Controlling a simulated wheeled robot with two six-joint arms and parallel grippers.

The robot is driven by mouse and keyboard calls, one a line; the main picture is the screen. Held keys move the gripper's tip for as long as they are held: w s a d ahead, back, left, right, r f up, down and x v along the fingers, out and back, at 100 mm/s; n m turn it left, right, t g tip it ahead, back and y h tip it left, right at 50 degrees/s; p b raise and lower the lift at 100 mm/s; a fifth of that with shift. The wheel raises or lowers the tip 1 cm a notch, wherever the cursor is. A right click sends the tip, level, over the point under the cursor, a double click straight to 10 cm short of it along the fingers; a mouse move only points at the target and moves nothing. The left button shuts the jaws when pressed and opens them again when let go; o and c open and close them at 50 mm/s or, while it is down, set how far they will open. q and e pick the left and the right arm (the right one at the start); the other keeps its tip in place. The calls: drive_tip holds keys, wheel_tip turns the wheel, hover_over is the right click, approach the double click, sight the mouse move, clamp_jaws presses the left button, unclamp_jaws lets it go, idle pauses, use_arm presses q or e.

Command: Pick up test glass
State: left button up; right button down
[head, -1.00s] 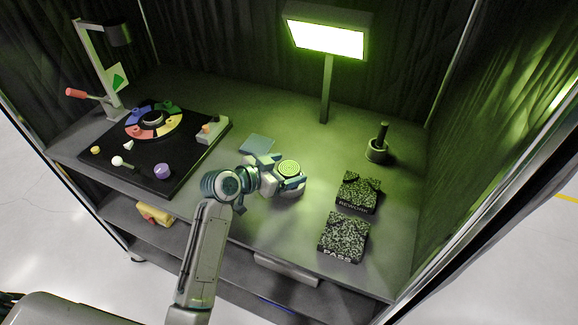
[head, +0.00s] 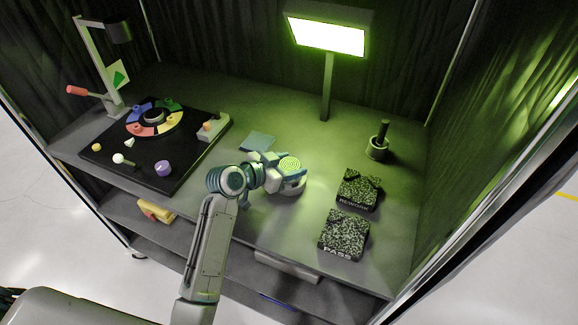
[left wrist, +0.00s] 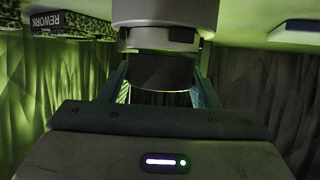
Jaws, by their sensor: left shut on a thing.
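The test glass (head: 290,163) is a round disc with bright green concentric rings on its top face, in the middle of the bench in the head view. It sits at the top of a pale round fixture (head: 291,187). My left gripper (head: 284,172) reaches it from the left and is shut on it. In the left wrist view, the two fingers (left wrist: 160,88) flank a dark, glassy cylinder (left wrist: 160,72), close to a grey collar (left wrist: 160,40). I cannot tell whether the glass is clear of the fixture. My right gripper is not in view.
A lit lamp (head: 327,35) stands behind. A dark post on a round base (head: 377,150) and the REWORK (head: 358,190) and PASS (head: 343,235) blocks are on the right. A blue-grey pad (head: 257,142) lies behind the gripper. A black board (head: 125,173) with coloured pieces fills the left.

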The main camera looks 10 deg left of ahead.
sight(289, 165)
use_arm(q)
drive_tip(key=shift+r, duration=0.35)
wheel_tip(289, 165, up, 2)
drive_tip(key=shift+r+b, duration=0.2)
drive_tip(key=shift+b, duration=0.6)
drive_tip(key=s+a+r+b, duration=0.1)
drive_tip(key=s+a+b, duration=0.3)
drive_tip(key=s+a, duration=0.6)
drive_tip(key=shift+s+a+r, duration=0.25)
drive_tip(key=shift+s+a, duration=0.15)
drive_tip(key=shift+a, duration=0.4)
